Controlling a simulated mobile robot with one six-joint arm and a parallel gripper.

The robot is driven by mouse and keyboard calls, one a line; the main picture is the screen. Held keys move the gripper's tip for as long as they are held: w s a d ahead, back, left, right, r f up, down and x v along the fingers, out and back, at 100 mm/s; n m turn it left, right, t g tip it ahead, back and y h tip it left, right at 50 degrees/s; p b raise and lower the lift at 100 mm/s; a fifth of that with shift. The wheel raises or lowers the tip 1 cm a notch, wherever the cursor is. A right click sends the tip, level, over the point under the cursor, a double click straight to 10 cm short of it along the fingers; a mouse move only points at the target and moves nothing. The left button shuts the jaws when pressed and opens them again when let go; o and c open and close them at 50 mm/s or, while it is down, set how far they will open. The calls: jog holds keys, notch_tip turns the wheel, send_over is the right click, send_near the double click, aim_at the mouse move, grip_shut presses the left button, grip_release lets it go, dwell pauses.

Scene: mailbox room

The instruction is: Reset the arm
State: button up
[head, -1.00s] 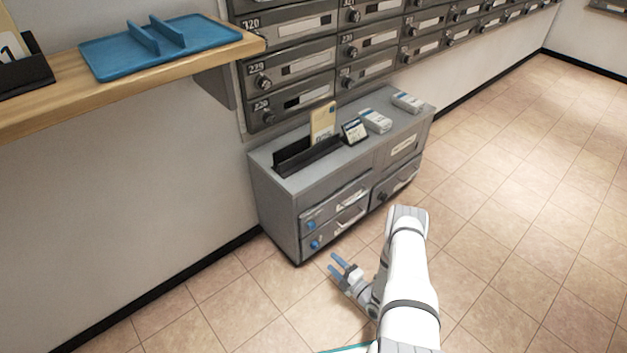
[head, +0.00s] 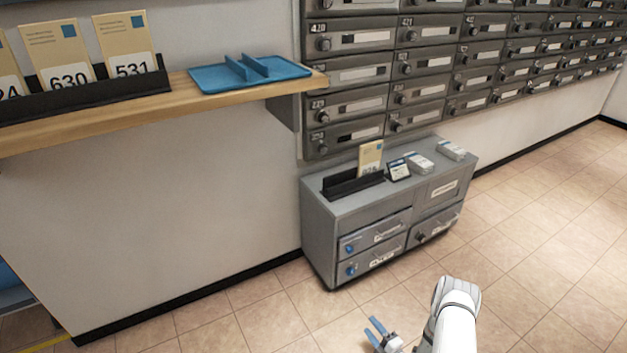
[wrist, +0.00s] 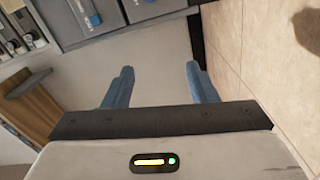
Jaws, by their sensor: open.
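My gripper (head: 376,328) is low in the head view, in front of the grey cabinet and over the tiled floor. Its two blue fingers are apart with nothing between them. In the wrist view my gripper (wrist: 158,85) also shows open and empty, with grey drawer fronts (wrist: 90,15) beyond at the top left. My white arm comes in from the bottom of the head view, bent at a rounded joint.
The grey cabinet (head: 318,235) holds a black rack (head: 350,187) with an envelope (head: 370,158). Mailboxes (head: 350,72) line the wall above. A wooden shelf (head: 150,112) at left carries a blue tray (head: 215,82) and numbered envelopes (head: 68,60). Tiled floor (head: 540,220) at right is clear.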

jog(key=w+d+r+m+g+h+p, duration=0.15)
jog(key=w+r+p, duration=0.25)
jog(key=w+r, duration=0.5)
jog(key=w+d+r+m+g+h+p, duration=0.1)
jog(key=w+d+r+g+h+p, duration=0.2)
jog(key=r, duration=1)
notch_tip(320, 180, up, 27)
jog(key=w+d+m+g+h+p, duration=0.1)
jog(key=w+m+h+p, duration=0.1)
jog(key=m+h+p, duration=0.5)
jog(key=s+a+r+m+g+p, duration=0.1)
jog(key=s+r+m+p, duration=0.15)
jog(key=s+r, duration=0.4)
jog(key=s+a+r+m+g+y+p, duration=0.1)
jog(key=s+r+m+p, duration=0.2)
jog(key=r, duration=0.6)
jog(key=s+a+r+m+g+p, duration=0.1)
jog(key=s+a+r+g+p, duration=0.1)
jog(key=s+r+p, duration=0.45)
jog(key=s+a+r+m+g+p, duration=0.1)
jog(key=s+a+r+m+p, duration=0.2)
jog(key=s+r, duration=0.5)
jog(key=s+a+r+m+g+y+p, duration=0.1)
jog(key=s+a+r+m+g+p, duration=0.1)
jog(key=s+r, duration=0.5)
jog(key=s+a+p, duration=0.1)
jog(key=s, duration=0.5)
jog(key=shift+s+a+r+m, duration=0.25)
jog(key=shift+s+r+m, duration=0.05)
jog(key=shift+r+m, duration=0.1)
